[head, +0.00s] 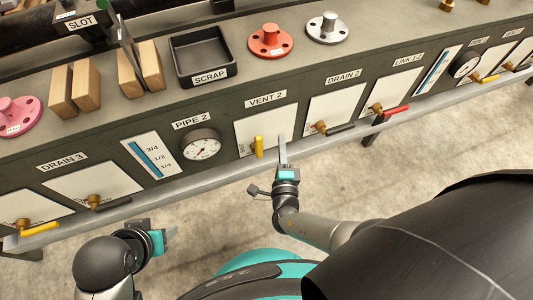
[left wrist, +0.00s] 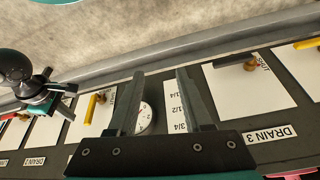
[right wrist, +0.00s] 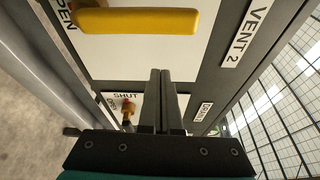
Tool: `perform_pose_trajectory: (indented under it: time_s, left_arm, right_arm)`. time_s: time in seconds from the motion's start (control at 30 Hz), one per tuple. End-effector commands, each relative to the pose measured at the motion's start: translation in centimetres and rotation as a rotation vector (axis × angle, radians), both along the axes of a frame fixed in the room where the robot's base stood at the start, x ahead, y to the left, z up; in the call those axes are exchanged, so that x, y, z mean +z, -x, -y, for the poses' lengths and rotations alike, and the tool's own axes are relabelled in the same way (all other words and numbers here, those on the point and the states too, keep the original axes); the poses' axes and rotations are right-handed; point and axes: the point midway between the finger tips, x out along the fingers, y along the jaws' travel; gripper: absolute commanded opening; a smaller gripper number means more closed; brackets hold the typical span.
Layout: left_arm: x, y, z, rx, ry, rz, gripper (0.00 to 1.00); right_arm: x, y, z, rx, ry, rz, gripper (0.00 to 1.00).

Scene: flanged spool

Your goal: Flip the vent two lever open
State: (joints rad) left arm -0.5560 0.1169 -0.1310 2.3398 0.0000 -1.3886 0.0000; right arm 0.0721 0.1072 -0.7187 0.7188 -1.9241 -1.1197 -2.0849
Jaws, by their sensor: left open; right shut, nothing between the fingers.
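The vent two lever (head: 259,146) is a short yellow handle on the white plate under the VENT 2 label (head: 266,98). It stands roughly upright on the plate in the head view. In the right wrist view the yellow lever (right wrist: 135,20) lies across the top, with an OPEN marking (right wrist: 63,15) by its left end. My right gripper (head: 283,140) is shut and empty, just right of the lever, with a gap visible between them. The lever also shows in the left wrist view (left wrist: 91,108). My left gripper (left wrist: 160,98) is open and empty, away from the panel at lower left.
Beside the lever are the PIPE 2 gauge (head: 201,145) and the DRAIN 2 black lever (head: 340,128). A grey rail (head: 200,189) runs along the panel's lower front. The SCRAP tray (head: 200,55) and flanged spools sit on top. Floor in front is clear.

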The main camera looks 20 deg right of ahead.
Motion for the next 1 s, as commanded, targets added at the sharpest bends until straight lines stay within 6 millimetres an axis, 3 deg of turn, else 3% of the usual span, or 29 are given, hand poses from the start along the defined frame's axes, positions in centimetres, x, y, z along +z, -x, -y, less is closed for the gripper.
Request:
perform_pose_trajectory:
  time_s: [0.03, 0.1, 0.4, 0.6, 1.0]
  left_arm:
    - [-0.5, 0.0, 0.0, -0.004, -0.004, -0.012, 0.50]
    - [-1.5, -0.1, 0.1, -0.005, -0.004, -0.023, 0.50]
    - [-3.6, 0.0, 0.1, -0.004, -0.006, -0.049, 0.50]
    - [-4.0, 0.1, 0.1, -0.003, -0.007, -0.054, 0.50]
    - [-4.0, 0.1, 0.1, -0.003, -0.007, -0.054, 0.50]
  right_arm:
    - [-0.1, 1.8, -1.1, 0.006, -0.006, -0.009, 0.00]
    - [0.0, 3.4, -1.6, 0.006, -0.006, -0.010, 0.00]
    - [-0.1, 8.5, -3.2, 0.005, -0.005, -0.006, 0.00]
    - [-0.1, 9.6, -3.6, 0.004, -0.005, -0.004, 0.00]
    - [-0.2, 9.6, -3.6, 0.004, -0.005, -0.004, 0.00]
